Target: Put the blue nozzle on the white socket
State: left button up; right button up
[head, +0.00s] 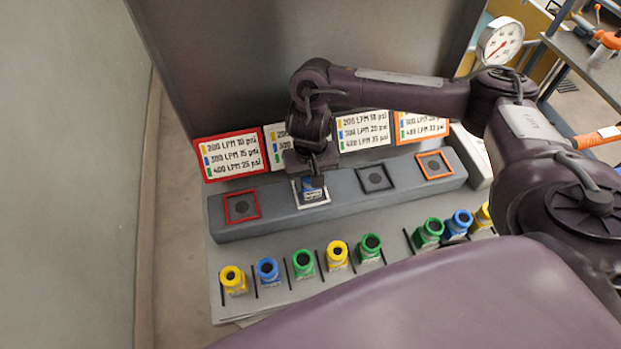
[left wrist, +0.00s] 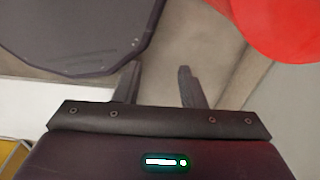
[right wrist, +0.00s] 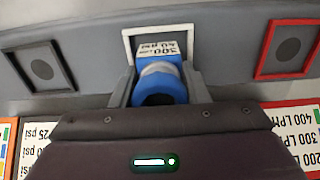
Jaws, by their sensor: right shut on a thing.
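The blue nozzle (head: 313,186) is at the white socket (head: 312,203), second from the left on the grey ledge. My right gripper (head: 317,170) is shut on the nozzle from above. In the right wrist view, the blue nozzle (right wrist: 162,80) sits between the two fingers, and its label end overlaps the white frame (right wrist: 128,43). I cannot tell whether it is fully seated. My left gripper (left wrist: 157,84) is outside the head view; in its wrist view its fingers are apart with nothing between them.
The ledge also has empty red (head: 242,207), black (head: 376,178) and orange (head: 435,166) sockets. Pressure signs (head: 232,155) stand behind it. Several yellow, blue and green nozzles, such as a green one (head: 303,264), stand in a row in front.

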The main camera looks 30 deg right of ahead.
jog(key=o, duration=1.1)
jog(key=shift+f, duration=0.1)
notch_tip(320, 180, up, 11)
jog(key=p, duration=0.3)
jog(key=shift+f, duration=0.1)
jog(key=shift+r+p, duration=0.35)
jog(key=shift+r, duration=0.4)
jog(key=shift+s, duration=0.15)
